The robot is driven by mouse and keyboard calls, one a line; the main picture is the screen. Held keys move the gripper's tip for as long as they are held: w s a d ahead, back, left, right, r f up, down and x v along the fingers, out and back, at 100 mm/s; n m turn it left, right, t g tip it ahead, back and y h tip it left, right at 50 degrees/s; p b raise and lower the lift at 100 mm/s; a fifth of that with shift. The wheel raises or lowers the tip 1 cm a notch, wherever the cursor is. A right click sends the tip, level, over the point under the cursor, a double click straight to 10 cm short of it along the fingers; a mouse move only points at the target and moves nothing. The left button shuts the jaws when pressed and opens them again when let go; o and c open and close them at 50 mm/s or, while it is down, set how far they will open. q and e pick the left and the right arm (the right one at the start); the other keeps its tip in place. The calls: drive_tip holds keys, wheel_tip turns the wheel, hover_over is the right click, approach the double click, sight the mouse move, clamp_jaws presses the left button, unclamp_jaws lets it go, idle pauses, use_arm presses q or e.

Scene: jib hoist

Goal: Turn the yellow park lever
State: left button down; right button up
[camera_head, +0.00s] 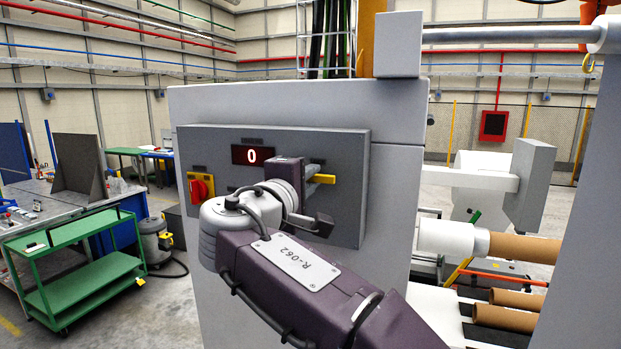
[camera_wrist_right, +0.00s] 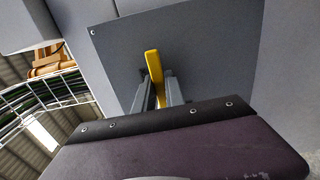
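The yellow park lever (camera_head: 323,179) is on the grey control panel (camera_head: 347,208), right of the red display. It points to the right in the head view. My right gripper (camera_head: 314,176) is at the lever, in front of the panel. In the right wrist view the lever (camera_wrist_right: 154,72) stands between the two grey fingers (camera_wrist_right: 160,92), with its tip sticking out beyond them. The fingers are close on both sides of it, but I cannot tell whether they press on it. The lever's pivot is mostly hidden. My left gripper is not in view.
A red display (camera_head: 252,155) reads 0. A red rotary switch on a yellow plate (camera_head: 201,188) is at the panel's left. A green cart (camera_head: 78,262) stands at the left. Rolls with brown cores (camera_head: 522,247) are at the right, beyond the grey cabinet (camera_head: 398,112).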

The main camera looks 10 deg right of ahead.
drive_tip(key=o, duration=0.4)
drive_tip(key=b+v, duration=0.3)
drive_tip(key=v, duration=0.6)
drive_tip(key=shift+a, duration=0.1)
